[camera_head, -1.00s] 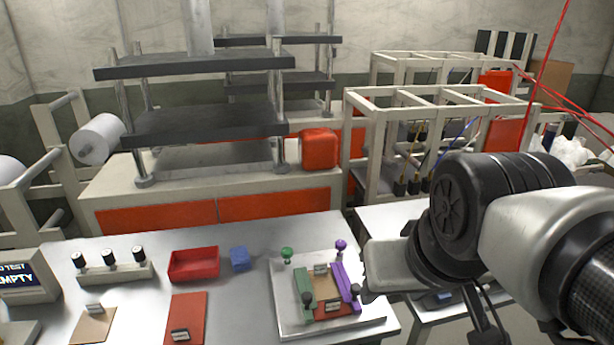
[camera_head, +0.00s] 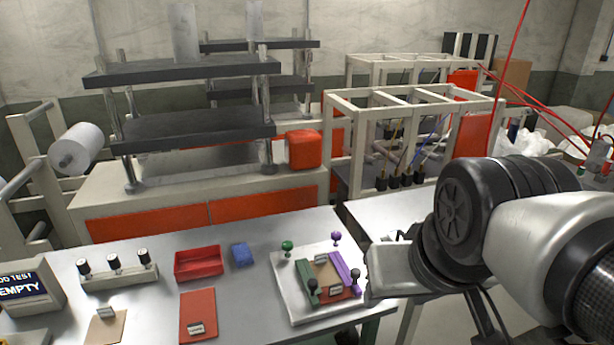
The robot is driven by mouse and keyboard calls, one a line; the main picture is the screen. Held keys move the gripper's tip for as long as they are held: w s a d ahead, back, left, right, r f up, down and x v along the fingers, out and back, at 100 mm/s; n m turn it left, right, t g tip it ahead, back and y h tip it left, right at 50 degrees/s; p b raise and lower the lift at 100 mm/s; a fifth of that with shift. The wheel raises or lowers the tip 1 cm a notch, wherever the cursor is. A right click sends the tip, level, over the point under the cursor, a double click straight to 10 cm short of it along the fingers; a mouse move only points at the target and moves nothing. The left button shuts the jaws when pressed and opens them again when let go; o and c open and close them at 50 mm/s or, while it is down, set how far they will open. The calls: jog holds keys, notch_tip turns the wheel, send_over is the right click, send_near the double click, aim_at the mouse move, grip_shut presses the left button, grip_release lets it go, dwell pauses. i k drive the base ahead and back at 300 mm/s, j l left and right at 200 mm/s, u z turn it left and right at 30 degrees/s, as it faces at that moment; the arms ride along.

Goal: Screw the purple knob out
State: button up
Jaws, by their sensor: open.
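The purple knob (camera_head: 336,238) stands upright at the back right of a pale plate fixture (camera_head: 293,306) on the metal table. A purple bar (camera_head: 342,268) lies in front of it, with a black knob (camera_head: 356,274) near its front end. A green knob (camera_head: 287,246) stands at the back left, behind a green bar (camera_head: 303,272) with another black knob (camera_head: 313,287). My gripper (camera_head: 372,286) is just right of the fixture, apart from the purple knob. It is open and looks empty; its fingers are mostly hidden or too small to make out.
A red tray (camera_head: 199,263) and a blue block (camera_head: 240,254) sit left of the fixture. A red sheet (camera_head: 198,316) lies in front of the tray. A row of black knobs on a stand (camera_head: 121,275) and a display box (camera_head: 24,288) are at the left. A press (camera_head: 190,130) stands behind.

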aim_at(336, 236)
jog(key=i+l+u, duration=0.5)
jog(key=i+l, duration=0.15)
jog(key=l, duration=0.3)
